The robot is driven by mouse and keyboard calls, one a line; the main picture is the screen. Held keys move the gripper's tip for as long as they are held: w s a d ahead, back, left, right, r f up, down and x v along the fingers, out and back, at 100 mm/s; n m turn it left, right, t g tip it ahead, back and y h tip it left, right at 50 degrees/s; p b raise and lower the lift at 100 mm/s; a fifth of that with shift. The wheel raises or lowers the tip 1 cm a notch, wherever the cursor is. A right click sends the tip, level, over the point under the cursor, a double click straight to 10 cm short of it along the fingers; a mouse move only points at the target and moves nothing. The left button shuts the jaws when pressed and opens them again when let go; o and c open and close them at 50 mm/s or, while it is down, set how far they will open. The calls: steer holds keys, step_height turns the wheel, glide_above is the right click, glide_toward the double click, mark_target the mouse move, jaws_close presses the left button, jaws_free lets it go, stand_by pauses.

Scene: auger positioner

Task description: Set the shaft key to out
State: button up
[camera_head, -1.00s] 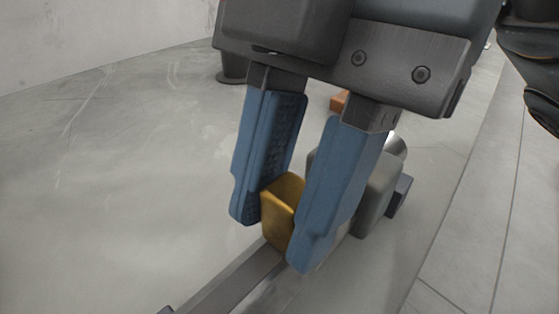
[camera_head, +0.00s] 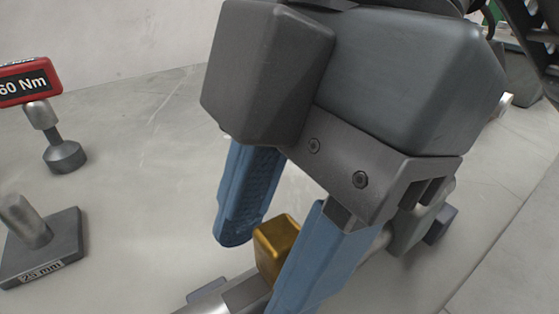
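A gold block (camera_head: 274,240), which may be the shaft key, sits on a grey metal bar or shaft (camera_head: 247,292) at the lower middle. My gripper (camera_head: 262,262) has two blue fingers pointing down, and they are spread apart. The left finger is clear of the block, with a gap between them. The right finger passes in front of the block's right side and hides part of it; I cannot tell if they touch. The shaft runs on behind that finger to a grey housing (camera_head: 408,232) at the right.
A red gauge (camera_head: 28,82) reading "60 Nm" stands on a metal post at the far left. Below it is a dark base with a peg (camera_head: 50,245), labelled "25 mm". A pale wall is behind. The surface between gauge and gripper is clear.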

steer(key=p+v, duration=0.2)
steer(key=v, duration=0.5)
steer(key=shift+r, duration=0.4)
steer(key=shift+w+d, duration=0.1)
steer(key=shift+w, duration=0.05)
